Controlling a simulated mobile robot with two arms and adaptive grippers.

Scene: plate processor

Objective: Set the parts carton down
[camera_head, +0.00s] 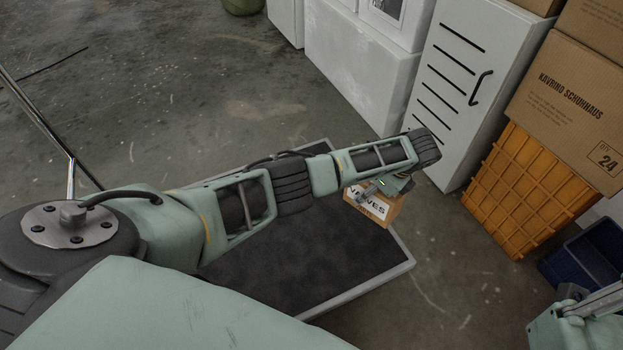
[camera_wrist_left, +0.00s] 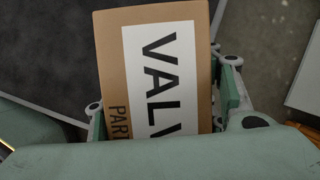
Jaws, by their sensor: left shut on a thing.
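The parts carton (camera_head: 378,208) is a small brown box with a white label reading VALVES. In the head view it is at the end of my left arm, by the far right edge of a dark flat platform with a pale rim (camera_head: 405,264). My left gripper (camera_head: 375,187) is shut on the carton from above. In the left wrist view the carton (camera_wrist_left: 110,50) sits between the two fingers of the gripper (camera_wrist_left: 165,95), and its lower end is hidden by my own green housing. I cannot tell whether the carton touches the platform.
A white vented cabinet (camera_head: 440,75) stands just beyond the carton. A metal rail (camera_head: 38,115) is at left. Much of the platform is bare.

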